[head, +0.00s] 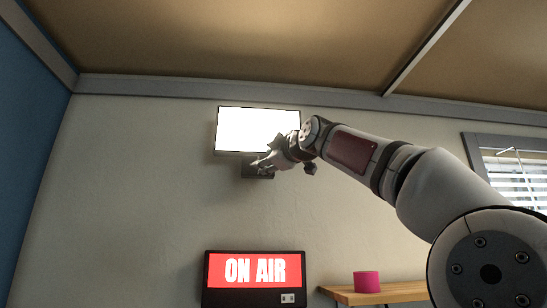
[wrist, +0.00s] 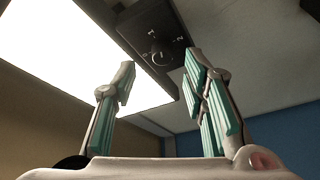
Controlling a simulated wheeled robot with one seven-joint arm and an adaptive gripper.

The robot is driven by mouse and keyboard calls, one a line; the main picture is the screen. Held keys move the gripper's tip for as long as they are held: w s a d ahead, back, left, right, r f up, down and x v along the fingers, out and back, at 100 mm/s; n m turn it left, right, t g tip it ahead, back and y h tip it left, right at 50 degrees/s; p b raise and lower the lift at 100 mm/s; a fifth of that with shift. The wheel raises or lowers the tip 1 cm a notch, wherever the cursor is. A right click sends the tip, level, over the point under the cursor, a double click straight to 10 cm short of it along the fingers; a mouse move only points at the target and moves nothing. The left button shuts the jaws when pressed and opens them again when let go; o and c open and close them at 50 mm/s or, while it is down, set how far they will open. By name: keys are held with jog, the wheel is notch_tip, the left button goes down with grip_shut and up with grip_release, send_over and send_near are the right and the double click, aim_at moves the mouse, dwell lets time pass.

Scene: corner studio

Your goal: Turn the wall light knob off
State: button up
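The wall light (head: 250,128) is a bright white panel high on the wall, and it is lit. Its dark control box (head: 250,172) hangs below the lower edge and is partly hidden by my gripper (head: 268,162). In the wrist view, the round black knob (wrist: 158,58) sits on the box with small white marks around it. The knob's exact setting is too small to read. My gripper (wrist: 161,66) is open, with its teal-padded fingers apart and nothing between them. The knob appears beyond the fingertips, between them in the picture; I cannot tell the remaining gap.
A red "ON AIR" sign (head: 255,269) is on the wall below the light. A window with blinds (head: 515,178) is at the right. The wall left of the light is bare.

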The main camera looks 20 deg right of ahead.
jog(key=shift+v, duration=1.95)
jog(key=shift+a+f, duration=0.1)
